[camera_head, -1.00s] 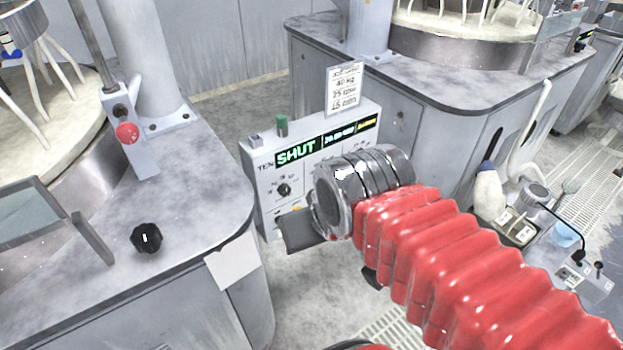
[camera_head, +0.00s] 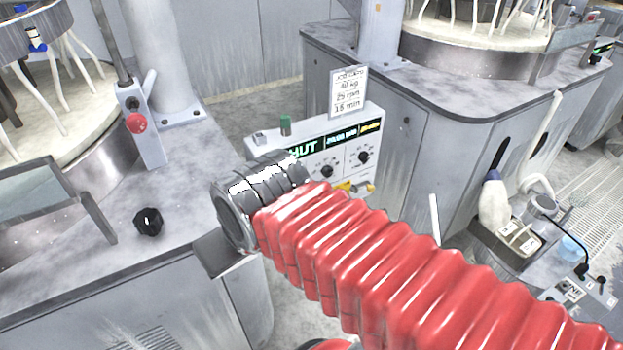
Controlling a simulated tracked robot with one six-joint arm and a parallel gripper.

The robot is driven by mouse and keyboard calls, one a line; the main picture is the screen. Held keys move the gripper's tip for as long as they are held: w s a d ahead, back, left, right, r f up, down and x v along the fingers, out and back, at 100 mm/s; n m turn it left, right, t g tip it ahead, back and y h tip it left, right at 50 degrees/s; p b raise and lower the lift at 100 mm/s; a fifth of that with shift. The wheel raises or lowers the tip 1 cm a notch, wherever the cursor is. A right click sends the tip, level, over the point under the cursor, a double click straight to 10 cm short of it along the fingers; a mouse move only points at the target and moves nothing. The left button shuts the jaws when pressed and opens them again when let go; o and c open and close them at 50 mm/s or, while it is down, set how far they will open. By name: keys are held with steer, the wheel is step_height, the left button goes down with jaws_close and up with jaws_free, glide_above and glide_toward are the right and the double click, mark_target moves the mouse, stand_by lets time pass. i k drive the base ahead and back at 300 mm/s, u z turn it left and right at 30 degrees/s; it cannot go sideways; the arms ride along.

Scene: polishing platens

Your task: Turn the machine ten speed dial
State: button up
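The machine ten control panel (camera_head: 385,130) stands between two grey machines. Its display reads "...HUT", with its left end hidden behind my wrist. Two black dials show on it, a left one (camera_head: 327,171) and a right one (camera_head: 363,157). Their labels are too small to read, so I cannot tell which is the speed dial. The panel's left part is hidden by my arm. My gripper (camera_head: 222,252) is at the end of the red-sleeved arm, left of the panel, over the left bench's edge. Its fingers are mostly hidden, and I cannot tell whether they are open.
A card (camera_head: 348,92) above the panel reads 40 kg, 25 rpm, 15 min. A green button (camera_head: 285,125) is on the panel's top. The left bench carries a black knob (camera_head: 148,222) and a red button (camera_head: 136,123). A tray with bottles (camera_head: 494,205) stands at right.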

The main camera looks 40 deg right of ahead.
mark_target(327, 171)
steer(key=u, duration=0.95)
steer(key=k, duration=1.25)
steer(key=z, duration=0.8)
steer(key=i, duration=1)
